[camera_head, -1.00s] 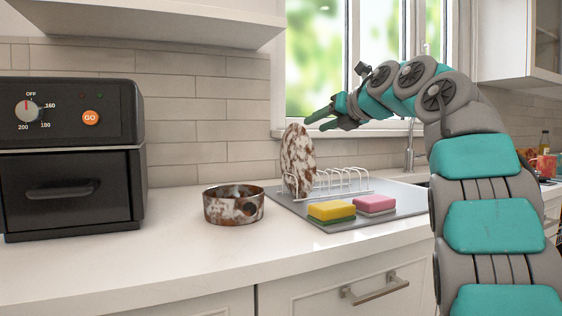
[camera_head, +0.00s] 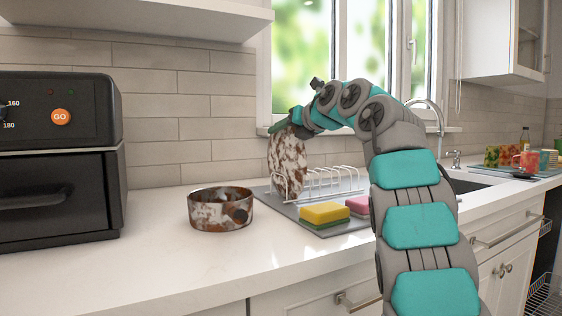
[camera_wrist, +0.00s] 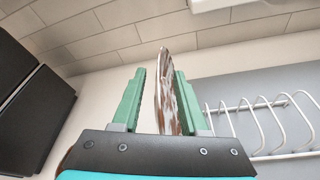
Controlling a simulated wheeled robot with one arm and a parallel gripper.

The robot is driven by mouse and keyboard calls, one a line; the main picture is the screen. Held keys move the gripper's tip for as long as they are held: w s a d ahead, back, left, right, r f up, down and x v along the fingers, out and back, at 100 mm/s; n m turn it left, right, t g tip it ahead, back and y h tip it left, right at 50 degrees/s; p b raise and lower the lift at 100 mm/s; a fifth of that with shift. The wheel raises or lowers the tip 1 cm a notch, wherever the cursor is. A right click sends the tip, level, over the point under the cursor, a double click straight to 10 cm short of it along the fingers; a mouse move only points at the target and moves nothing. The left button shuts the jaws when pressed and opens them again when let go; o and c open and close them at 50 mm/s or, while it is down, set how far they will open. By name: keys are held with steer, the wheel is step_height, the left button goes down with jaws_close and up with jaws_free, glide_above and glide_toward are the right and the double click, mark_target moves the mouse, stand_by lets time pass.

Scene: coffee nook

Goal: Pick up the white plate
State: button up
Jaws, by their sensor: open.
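The plate (camera_head: 288,163) is white with brown, rust-like patches. It stands upright at the left end of the white wire rack (camera_head: 335,182). My gripper (camera_head: 285,128) is at the plate's top edge in the head view. In the wrist view, my open gripper (camera_wrist: 157,100) has its green fingers on either side of the plate (camera_wrist: 165,95), which shows edge-on. The plate lies closer to the right finger; whether it touches that finger I cannot tell. The rack (camera_wrist: 265,125) is to the right of the gripper.
A rusty pan (camera_head: 220,209) stands left of the grey mat (camera_head: 300,222). Yellow (camera_head: 324,213) and pink (camera_head: 358,204) sponges lie in front of the rack. A black oven (camera_head: 60,160) stands at left. The front counter is clear.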

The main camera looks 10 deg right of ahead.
steer(key=shift+w+a, duration=0.1)
steer(key=shift+w, duration=0.05)
jaws_close()
stand_by(1.4)
